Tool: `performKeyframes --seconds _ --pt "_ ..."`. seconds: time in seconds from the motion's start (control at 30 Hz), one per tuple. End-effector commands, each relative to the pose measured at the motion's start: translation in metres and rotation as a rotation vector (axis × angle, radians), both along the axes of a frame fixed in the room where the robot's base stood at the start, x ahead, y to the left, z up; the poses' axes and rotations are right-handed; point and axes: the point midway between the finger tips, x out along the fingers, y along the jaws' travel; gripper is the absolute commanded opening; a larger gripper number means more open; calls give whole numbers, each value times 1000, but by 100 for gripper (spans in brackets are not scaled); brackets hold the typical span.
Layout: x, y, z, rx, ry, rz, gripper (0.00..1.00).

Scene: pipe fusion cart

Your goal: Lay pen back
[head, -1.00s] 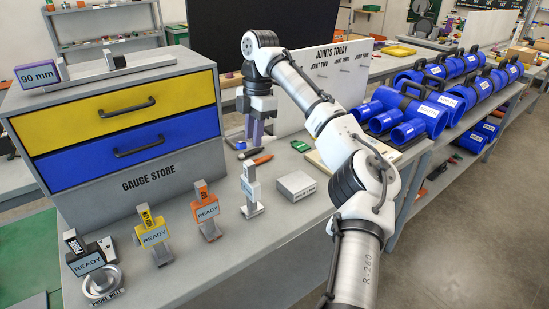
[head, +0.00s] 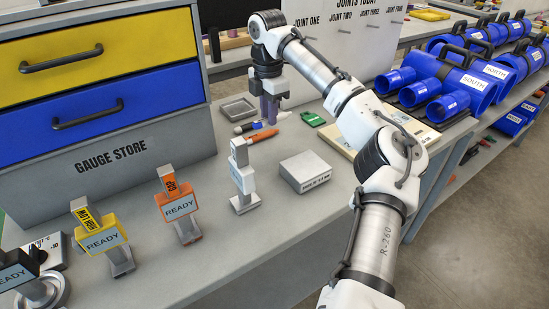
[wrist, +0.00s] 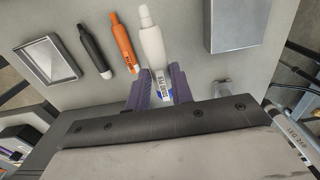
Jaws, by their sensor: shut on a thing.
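A white pen (wrist: 152,45) with a printed label and a blue end is between the purple fingers of my gripper (wrist: 160,92) in the wrist view. The gripper is shut on it. In the head view my gripper (head: 269,112) points down over the bench, near the cabinet; I cannot make out the white pen there. An orange pen (wrist: 123,42) and a dark pen with a pale end (wrist: 92,50) lie side by side to the left of the white pen. The orange pen (head: 262,136) and dark pen (head: 247,127) also show just below the gripper in the head view.
A shallow grey tray (wrist: 48,60) lies left of the pens. A grey box (head: 305,171) and a white upright gauge (head: 243,178) stand nearer. Orange (head: 177,206) and yellow (head: 101,235) gauges stand along the bench. The gauge cabinet (head: 120,155) rises at left.

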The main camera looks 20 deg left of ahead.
Motion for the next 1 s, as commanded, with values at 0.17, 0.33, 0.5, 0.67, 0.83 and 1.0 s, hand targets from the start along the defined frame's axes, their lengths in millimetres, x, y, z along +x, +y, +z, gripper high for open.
performKeyframes --seconds 0.17,0.33,0.5,0.67,0.83,1.0 --pt "0 0 -1 0 -1 0 1" --pt "0 0 -3 -1 -1 0 1" --pt "0 -1 -27 -2 2 0 1" --pt "0 -1 -47 -1 -1 0 1" --pt "0 -1 -67 -2 1 -1 1" --pt "-1 0 -87 0 2 0 1"
